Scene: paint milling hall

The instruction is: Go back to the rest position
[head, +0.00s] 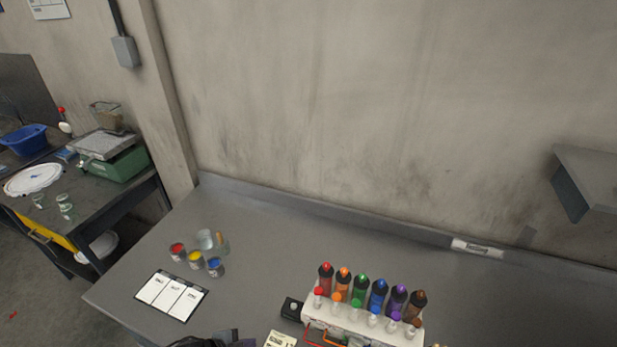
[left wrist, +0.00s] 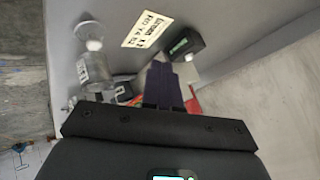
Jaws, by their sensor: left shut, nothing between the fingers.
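My left gripper (head: 215,341) shows only as a dark piece at the bottom edge of the head view, below the board with white cards (head: 174,295). In the left wrist view its dark fingers (left wrist: 163,84) are together, with nothing between them. Beyond them are a small black box with a green display (left wrist: 185,43) and a printed label card (left wrist: 146,30). My right gripper is in neither view.
The grey bench (head: 290,240) holds paint cups (head: 195,259), a glass beaker (head: 212,243) and a white rack (head: 345,320) of several coloured bottles. A black box (head: 292,308) sits beside the rack. A grey shelf (head: 590,180) juts out at right. The bench's back middle is clear.

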